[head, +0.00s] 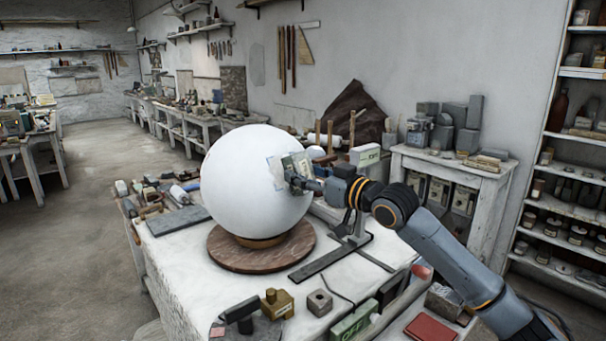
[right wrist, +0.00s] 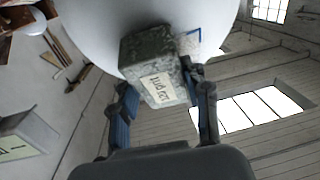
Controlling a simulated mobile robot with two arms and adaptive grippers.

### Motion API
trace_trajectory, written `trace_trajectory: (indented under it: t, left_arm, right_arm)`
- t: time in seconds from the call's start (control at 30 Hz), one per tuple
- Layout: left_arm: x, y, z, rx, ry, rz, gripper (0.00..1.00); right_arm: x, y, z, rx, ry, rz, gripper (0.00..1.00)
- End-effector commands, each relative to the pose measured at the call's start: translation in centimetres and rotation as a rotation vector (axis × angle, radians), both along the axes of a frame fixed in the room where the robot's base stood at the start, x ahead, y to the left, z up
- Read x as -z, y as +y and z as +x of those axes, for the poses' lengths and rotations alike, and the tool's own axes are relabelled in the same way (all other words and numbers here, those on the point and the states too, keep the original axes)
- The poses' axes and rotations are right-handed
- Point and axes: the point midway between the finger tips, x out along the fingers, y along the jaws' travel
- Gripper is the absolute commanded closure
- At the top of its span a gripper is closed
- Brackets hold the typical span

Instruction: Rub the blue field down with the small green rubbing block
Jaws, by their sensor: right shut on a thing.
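The big white plaster sphere (head: 245,185) sits on a round brown stand on the table. The blue field (head: 274,172) is a patch marked out by blue lines on the sphere's right side, partly covered by the block. One corner of its outline shows in the right wrist view (right wrist: 190,41). My right gripper (head: 298,178) is shut on the small green rubbing block (right wrist: 148,46), a mottled grey-green block with a pale lettered label. The block is held up at the sphere, over the field; I cannot tell whether it touches. My left gripper is not in view.
The white table (head: 200,265) has brushes and tools at its back left. A brass-coloured block (head: 277,304), a grey block with a hole (head: 320,303) and a green lettered box (head: 352,322) lie at the front. A dark metal stand (head: 335,258) is right of the sphere.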

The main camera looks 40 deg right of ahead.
Motion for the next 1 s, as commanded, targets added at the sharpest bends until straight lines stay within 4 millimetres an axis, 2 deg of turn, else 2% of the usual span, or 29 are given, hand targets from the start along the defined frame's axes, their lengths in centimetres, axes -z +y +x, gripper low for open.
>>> trace_trajectory:
  t: [0.47,0.87,1.0]
  left_arm:
    - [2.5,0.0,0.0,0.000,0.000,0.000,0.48]
    - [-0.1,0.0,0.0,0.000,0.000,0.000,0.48]
    - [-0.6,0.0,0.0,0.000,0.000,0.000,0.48]
  right_arm:
    - [2.3,-0.3,-0.8,0.000,0.000,-0.002,0.89]
    - [0.0,-0.1,-0.3,0.000,-0.002,-0.001,0.89]
    - [-0.2,0.0,-0.1,0.000,-0.001,-0.001,0.89]
